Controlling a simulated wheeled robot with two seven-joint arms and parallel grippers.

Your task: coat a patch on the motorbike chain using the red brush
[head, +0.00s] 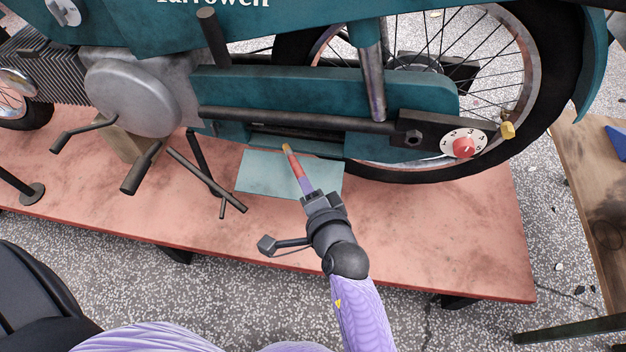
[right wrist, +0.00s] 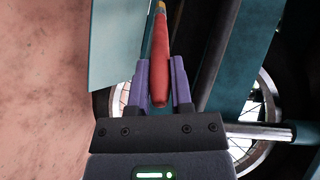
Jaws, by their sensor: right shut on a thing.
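The red brush (head: 293,162) is held in my right gripper (head: 306,187), its yellowish tip pointing up and away toward the lower edge of the teal chain guard (head: 320,90). In the right wrist view, the red handle (right wrist: 160,50) sits between the two purple fingers of my right gripper (right wrist: 160,75). The brush tip appears over the far edge of a pale teal sheet (head: 260,175) below the guard; I cannot tell whether it touches anything. I cannot clearly make out the chain, which the guard may hide. My left gripper is not in view.
The motorbike stands on a reddish platform (head: 440,240). A dark exhaust-like bar (head: 290,118), a stand leg (head: 205,175) and the rear wheel (head: 545,100) are close by. A numbered dial (head: 450,139) is at right. A wooden table (head: 590,180) stands far right.

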